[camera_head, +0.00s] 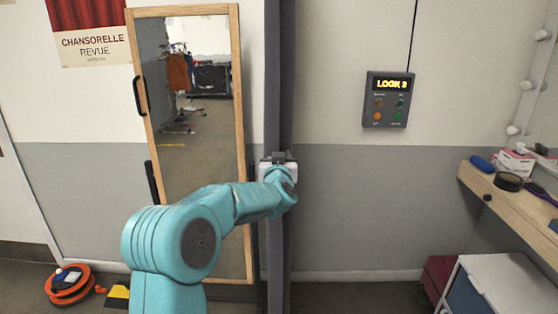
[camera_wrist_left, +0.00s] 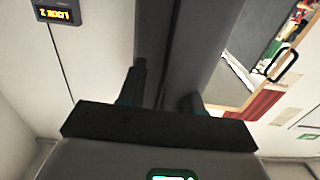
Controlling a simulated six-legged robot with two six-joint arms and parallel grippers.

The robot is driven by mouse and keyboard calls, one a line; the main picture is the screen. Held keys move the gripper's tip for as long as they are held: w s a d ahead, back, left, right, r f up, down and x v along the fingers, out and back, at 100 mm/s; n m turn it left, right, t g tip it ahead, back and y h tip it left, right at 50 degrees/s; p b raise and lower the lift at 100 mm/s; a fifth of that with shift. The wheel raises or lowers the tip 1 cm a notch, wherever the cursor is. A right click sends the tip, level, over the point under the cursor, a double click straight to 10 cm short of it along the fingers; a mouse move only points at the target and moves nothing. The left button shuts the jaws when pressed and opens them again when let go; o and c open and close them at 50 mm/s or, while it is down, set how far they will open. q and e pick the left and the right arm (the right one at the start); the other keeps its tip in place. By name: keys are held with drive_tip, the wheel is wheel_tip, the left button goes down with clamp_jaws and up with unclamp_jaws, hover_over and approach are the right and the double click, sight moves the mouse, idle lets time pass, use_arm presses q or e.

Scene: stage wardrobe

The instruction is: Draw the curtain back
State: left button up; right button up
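A dark grey upright strip (camera_head: 279,80) runs from the top of the head view down to the floor, right of the mirror. It may be the curtain seen nearly edge-on; no wide spread of cloth or folds shows. It also fills the upper middle of the left wrist view (camera_wrist_left: 205,45). My left gripper (camera_head: 279,157) is at this strip, at about mid-height. In the left wrist view its two dark fingers (camera_wrist_left: 164,90) are apart, with grey surface between them. Whether they press on it is unclear. My right gripper is not in view.
A wood-framed mirror (camera_head: 195,130) stands left of the strip. A control box (camera_head: 388,99) reading "LOOK 3" hangs on the wall to the right. A dressing shelf (camera_head: 515,205) and white cabinet (camera_head: 505,285) stand at the right. An orange reel (camera_head: 68,287) lies on the floor, left.

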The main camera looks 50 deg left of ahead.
use_arm(q)
drive_tip(key=b+v, duration=0.3)
drive_tip(key=v, duration=1.3)
drive_tip(key=shift+s+b, duration=0.2)
drive_tip(key=shift+b, duration=0.2)
drive_tip(key=shift+d, duration=0.15)
